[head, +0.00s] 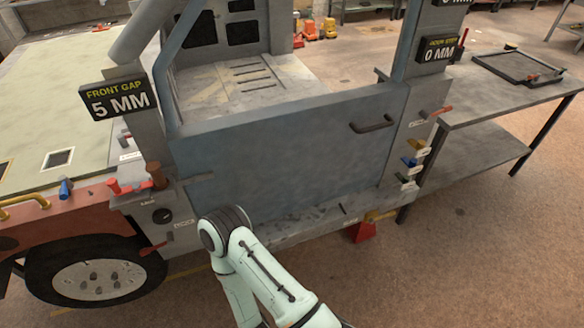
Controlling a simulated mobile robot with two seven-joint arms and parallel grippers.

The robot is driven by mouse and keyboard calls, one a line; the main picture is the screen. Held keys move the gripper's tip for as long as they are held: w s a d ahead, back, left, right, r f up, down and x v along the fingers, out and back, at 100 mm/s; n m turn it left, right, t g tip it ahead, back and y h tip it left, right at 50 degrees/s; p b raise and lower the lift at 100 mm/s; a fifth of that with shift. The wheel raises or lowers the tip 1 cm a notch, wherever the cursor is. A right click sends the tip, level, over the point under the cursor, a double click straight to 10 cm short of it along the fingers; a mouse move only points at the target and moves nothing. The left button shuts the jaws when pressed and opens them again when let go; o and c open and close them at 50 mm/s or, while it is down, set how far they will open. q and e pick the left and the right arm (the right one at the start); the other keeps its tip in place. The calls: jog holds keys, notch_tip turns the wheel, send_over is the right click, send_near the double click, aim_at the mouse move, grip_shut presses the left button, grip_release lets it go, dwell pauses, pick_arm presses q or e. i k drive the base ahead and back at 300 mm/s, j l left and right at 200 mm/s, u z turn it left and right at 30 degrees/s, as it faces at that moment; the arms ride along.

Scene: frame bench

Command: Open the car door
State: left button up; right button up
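The blue-grey car door (285,150) fills the opening of the truck body in the middle of the head view. It appears to sit flush between the left pillar and the right pillar (408,125). Its dark pull handle (372,124) is near the upper right of the panel, with nothing touching it. A pale green arm of mine bends in front of the door's lower left. Neither of my grippers is in view.
A grey bench (490,105) with a black tray (515,68) stands on the right. Coloured levers (415,150) line the right pillar. A red wedge (362,232) is below the sill. Signs read front gap 5 MM (118,98) and 0 MM (438,50). Floor at lower right is clear.

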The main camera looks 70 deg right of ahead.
aim_at(271, 162)
jog(key=z, duration=2.4)
